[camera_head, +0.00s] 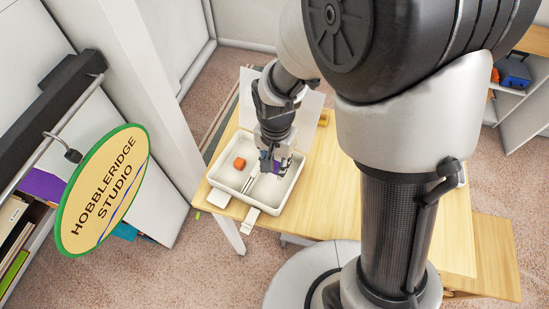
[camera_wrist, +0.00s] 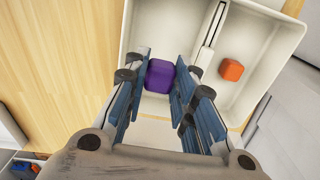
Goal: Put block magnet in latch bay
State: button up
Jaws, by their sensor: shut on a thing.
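My gripper (camera_wrist: 160,84) is shut on a purple block (camera_wrist: 160,76) with rounded edges, which sits between its blue finger pads. In the head view my gripper (camera_head: 277,168) points down over the right compartment of a white two-part tray (camera_head: 225,185). I cannot tell whether the purple block touches the tray floor. An orange block (camera_wrist: 231,70) lies in the other compartment, on the left in the head view (camera_head: 239,163). No readable label shows which block is the magnet or which compartment is the latch bay.
A pale divider strip (camera_wrist: 210,40) runs between the compartments. Small white tabs (camera_head: 251,216) stick out at the tray's front edge. The tray stands on a wooden table (camera_head: 320,205), with bare surface to its right. An oval sign (camera_head: 103,190) hangs at the left.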

jog(key=shift+f+b, duration=0.95)
jog(key=shift+f, duration=2.6)
jog(key=shift+f, duration=0.15)
jog(key=o, duration=0.9)
jog(key=shift+c, duration=0.2)
notch_tip(320, 180, up, 13)
jog(key=p, duration=0.3)
jog(key=shift+d+f+p, duration=0.1)
jog(key=shift+f+p, duration=0.05)
jog(key=shift+p, duration=0.25)
notch_tip(320, 180, up, 7)
jog(key=n+t, duration=0.1)
send_over(276, 182)
jog(key=s+d, duration=0.2)
jog(key=d, duration=0.1)
jog(key=s+d+r+n+t, duration=0.3)
jog(key=s+d+r+n, duration=0.2)
jog(key=s+r, duration=0.5)
jog(key=s+d, duration=0.1)
jog(key=d, duration=0.1)
jog(key=shift+s+d+r+t, duration=0.3)
jog(key=shift+s+d+r, duration=0.1)
